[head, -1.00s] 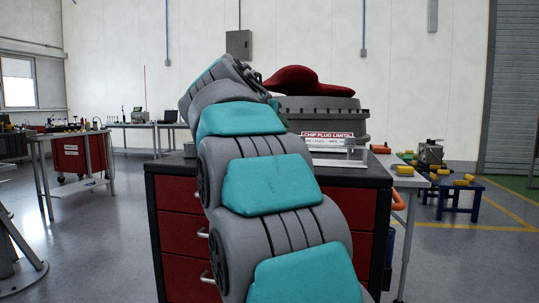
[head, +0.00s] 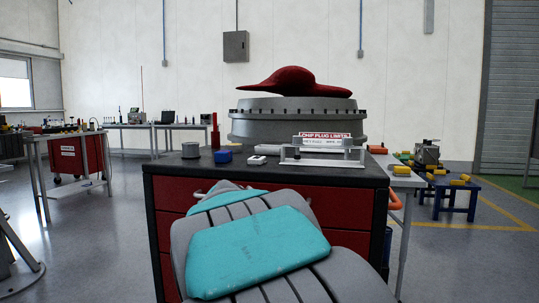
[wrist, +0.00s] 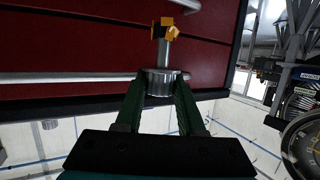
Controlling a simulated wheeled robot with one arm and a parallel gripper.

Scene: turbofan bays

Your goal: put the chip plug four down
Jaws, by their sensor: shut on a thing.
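The chip plug shows in the wrist view as a silver ribbed cylinder (wrist: 162,82) with a thin stem and an orange-yellow end. My gripper (wrist: 163,88) is shut on its ribbed body, one green finger on each side. The plug is in front of the red drawers of a cabinet, clear of its top in that view. Any number on the plug cannot be read. In the head view the gripper and plug are hidden behind my arm.
The cabinet (head: 168,227) has a dark top (head: 180,170) bearing a grey cylinder (head: 192,150), blue box (head: 223,157), red bottle (head: 214,134) and a stand with a "chip plug limits" sign (head: 325,137). A grey ring casing (head: 290,120) with a red cover stands behind.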

